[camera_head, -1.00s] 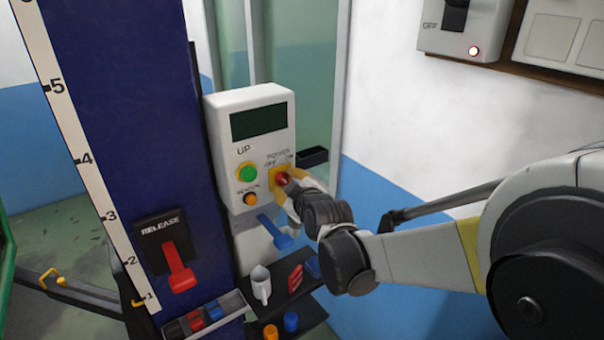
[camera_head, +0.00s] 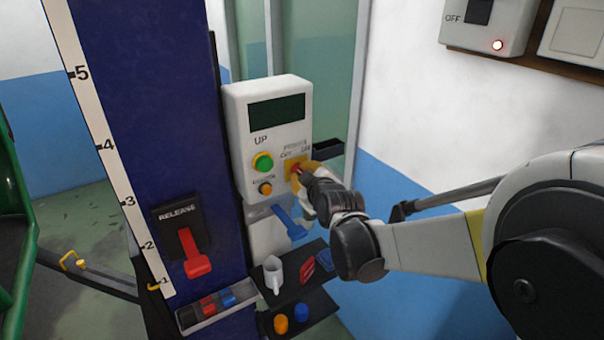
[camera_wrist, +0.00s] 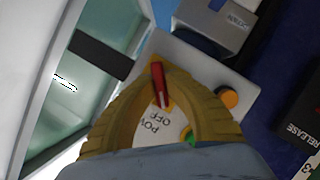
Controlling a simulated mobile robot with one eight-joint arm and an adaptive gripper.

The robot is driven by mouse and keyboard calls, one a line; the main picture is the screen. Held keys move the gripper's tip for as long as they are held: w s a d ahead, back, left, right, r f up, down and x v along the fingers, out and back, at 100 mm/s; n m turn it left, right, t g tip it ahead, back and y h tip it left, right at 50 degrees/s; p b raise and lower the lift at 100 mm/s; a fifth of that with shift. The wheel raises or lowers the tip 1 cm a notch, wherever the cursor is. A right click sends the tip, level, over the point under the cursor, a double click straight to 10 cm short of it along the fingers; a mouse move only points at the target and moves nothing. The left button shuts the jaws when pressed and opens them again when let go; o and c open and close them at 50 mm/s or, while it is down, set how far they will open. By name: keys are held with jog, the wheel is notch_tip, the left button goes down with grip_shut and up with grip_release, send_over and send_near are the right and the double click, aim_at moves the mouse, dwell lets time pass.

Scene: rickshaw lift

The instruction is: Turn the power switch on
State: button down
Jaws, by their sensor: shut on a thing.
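The red power switch (camera_head: 297,172) sits on a yellow plate at the right side of the white control box (camera_head: 235,115). My gripper (camera_head: 305,173) is at the switch, with its yellow fingers closed around the red knob. In the wrist view the red switch (camera_wrist: 158,83) stands between the fingertips of my gripper (camera_wrist: 158,75), and part of the "POWER" and "OFF" lettering shows below it. The fingers hide part of the plate, and I cannot tell which mark the knob points at.
A green button (camera_head: 262,162) and an orange button (camera_head: 265,189) are left of the switch. A blue lever (camera_head: 288,222) and a shelf with a white mug (camera_head: 273,274) are below. A red release lever (camera_head: 195,255) is on the blue column (camera_head: 140,120).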

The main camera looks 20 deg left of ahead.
jog(key=m+g, duration=0.1)
jog(key=m, duration=0.2)
jog(key=shift+w+g+y+b, duration=0.1)
jog(key=shift+g+y+b, duration=0.25)
jog(key=shift+g+y, duration=0.05)
jog(key=m+g+y+b, duration=0.1)
jog(key=m, duration=0.1)
jog(key=shift+m, duration=0.3)
jog(key=m+g+y+b, duration=0.1)
jog(key=m, duration=0.2)
jog(key=shift+g+y, duration=0.3)
jog(key=shift+g, duration=0.1)
jog(key=shift+m+g+y+b, duration=0.5)
jog(key=shift+m+y+b, duration=0.25)
jog(key=shift+m, duration=0.35)
jog(key=shift+r, duration=0.1)
